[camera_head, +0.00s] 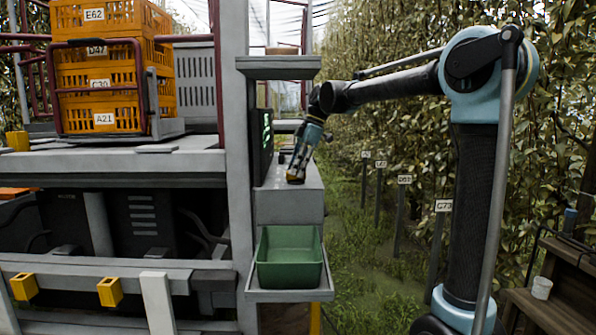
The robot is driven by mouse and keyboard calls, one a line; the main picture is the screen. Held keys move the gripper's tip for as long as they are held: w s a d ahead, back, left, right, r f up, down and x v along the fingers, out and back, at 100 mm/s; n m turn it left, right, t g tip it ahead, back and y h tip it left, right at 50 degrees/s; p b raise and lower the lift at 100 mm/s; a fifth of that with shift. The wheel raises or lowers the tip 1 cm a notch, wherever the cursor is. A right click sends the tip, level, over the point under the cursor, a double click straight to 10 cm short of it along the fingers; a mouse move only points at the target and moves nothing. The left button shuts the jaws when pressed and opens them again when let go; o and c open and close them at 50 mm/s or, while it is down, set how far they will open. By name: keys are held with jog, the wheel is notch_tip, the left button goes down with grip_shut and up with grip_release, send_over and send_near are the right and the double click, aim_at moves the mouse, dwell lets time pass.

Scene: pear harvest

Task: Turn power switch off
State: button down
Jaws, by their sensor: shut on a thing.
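A grey control box (289,207) sticks out from the machine's upright post in the middle of the view. My gripper (296,179) points down at the right part of the box's top face. It is shut on the power switch there; the fingers cover most of the switch, so its position cannot be read. A small dark knob (282,159) stands on the same top face, left of and behind my gripper. A dark screen with green marks (266,134) is upright on the post beside the box.
A green bin (290,265) sits on a shelf below the box. A grey shelf (278,67) hangs above. Stacked orange crates (102,100) stand on the left. A grassy row with signposts (404,180) lies right of the machine. A wooden bench (560,300) is at lower right.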

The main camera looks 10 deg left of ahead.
jog(key=shift+w+n+g+h, duration=0.2)
jog(key=shift+n+g+h, duration=0.15)
jog(key=shift+n, duration=0.85)
jog(key=c, duration=1.5)
grip_release()
jog(key=v, duration=1.2)
